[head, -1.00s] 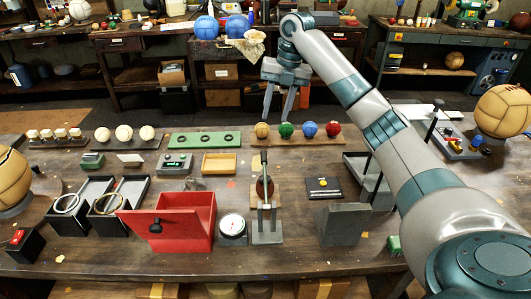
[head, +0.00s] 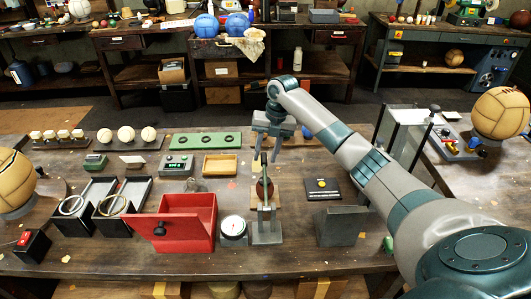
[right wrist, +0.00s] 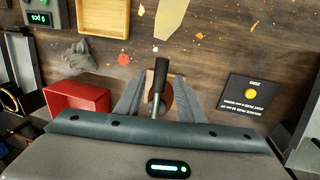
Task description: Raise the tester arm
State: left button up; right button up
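The tester (head: 267,232) stands on the bench in the head view, a grey frame with a brownish-red ball in it. Its tester arm, an upright lever with a black handle, rises at the top; the handle also shows in the right wrist view (right wrist: 161,66). My right gripper (head: 267,157) is above and just behind the tester, pointing down. In the right wrist view its two fingers (right wrist: 160,98) are apart, with the lever between them in the picture. I see no contact. My left gripper is not in view.
A red open box (head: 190,222) and a round white gauge (head: 233,229) stand left of the tester. A grey block (head: 339,226) and a black card (head: 323,189) are to its right. Behind are a wooden tray (head: 220,165) and a green rack (head: 205,141).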

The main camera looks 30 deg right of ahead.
jog(key=shift+a+f, duration=0.1)
jog(key=shift+f, duration=0.25)
grip_shut()
jog(key=shift+r, duration=0.15)
